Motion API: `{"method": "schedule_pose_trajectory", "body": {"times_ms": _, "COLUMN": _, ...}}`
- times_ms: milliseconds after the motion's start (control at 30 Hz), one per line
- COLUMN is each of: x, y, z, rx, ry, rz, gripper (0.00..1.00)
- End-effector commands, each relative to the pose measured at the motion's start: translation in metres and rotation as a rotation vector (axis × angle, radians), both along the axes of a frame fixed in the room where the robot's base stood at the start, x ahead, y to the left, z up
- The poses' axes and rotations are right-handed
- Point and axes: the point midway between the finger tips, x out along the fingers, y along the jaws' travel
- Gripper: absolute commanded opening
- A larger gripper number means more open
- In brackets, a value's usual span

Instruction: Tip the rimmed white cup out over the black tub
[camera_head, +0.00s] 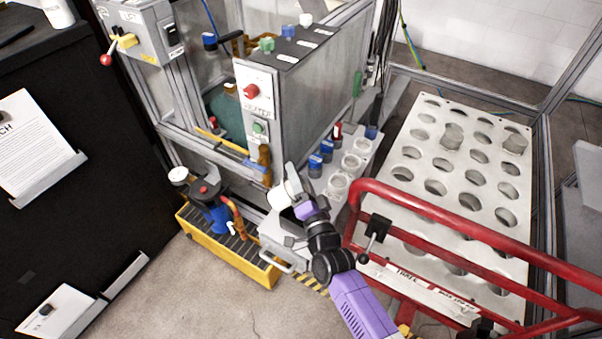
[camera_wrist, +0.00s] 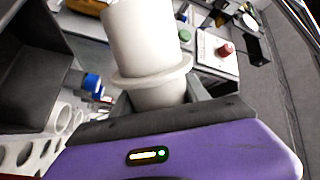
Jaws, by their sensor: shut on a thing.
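The rimmed white cup (camera_wrist: 142,45) is held in my gripper (camera_wrist: 158,98). In the wrist view its flange sits just beyond the jaws, and its body extends away towards the top edge, where its end is cut off. In the head view the cup (camera_head: 281,196) is small, beside my gripper (camera_head: 297,195), in front of the grey machine and above the yellow-edged tray. I cannot tell its exact tilt or what is inside. I cannot pick out the black tub with certainty; a dark box-like shape shows at the left of the wrist view.
A yellow tray (camera_head: 234,255) with a dark grate holds a blue pump (camera_head: 214,212). A rack (camera_head: 350,187) with white cups and blue-capped containers is right of the gripper. A red rail (camera_head: 450,219) and a plate with holes (camera_head: 425,150) stand at right.

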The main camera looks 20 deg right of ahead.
Motion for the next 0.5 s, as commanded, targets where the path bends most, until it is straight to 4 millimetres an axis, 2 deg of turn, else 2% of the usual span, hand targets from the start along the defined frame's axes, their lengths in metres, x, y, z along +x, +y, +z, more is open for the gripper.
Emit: {"method": "schedule_pose_trajectory", "body": {"times_ms": 500, "x": 0.006, "y": 0.034, "z": -0.034, "rx": 0.481, "ry": -0.076, "rz": 0.002, "gripper": 0.04}}
